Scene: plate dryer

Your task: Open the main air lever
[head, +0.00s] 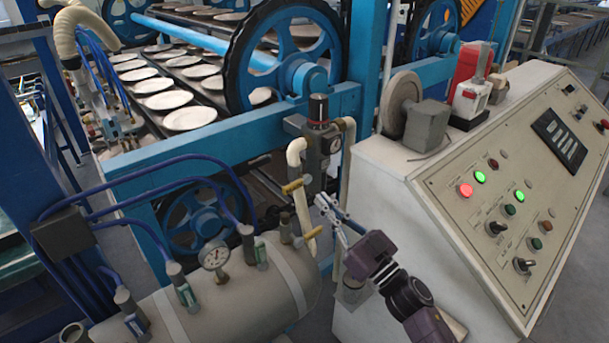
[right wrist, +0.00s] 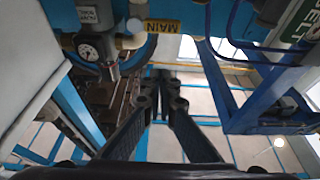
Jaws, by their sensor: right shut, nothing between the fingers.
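The main air lever (head: 292,187) is a small yellow handle on the cream pipe above the tank in the head view. In the right wrist view the yellow lever marked MAIN (right wrist: 161,27) is near the top, beside a round valve body. My right gripper (head: 325,204) comes in from the lower right, its fingers pointing up and left, to the right of the lever and a little lower in the picture. Its closed dark fingers (right wrist: 160,82) show below the lever in the right wrist view, apart from it and empty. My left gripper is not in view.
A grey air tank (head: 230,300) with valves and a gauge stands at the lower left. The cream control console (head: 385,215) is close on the right. A regulator (head: 321,145) is mounted above the lever, and blue framing surrounds this narrow space.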

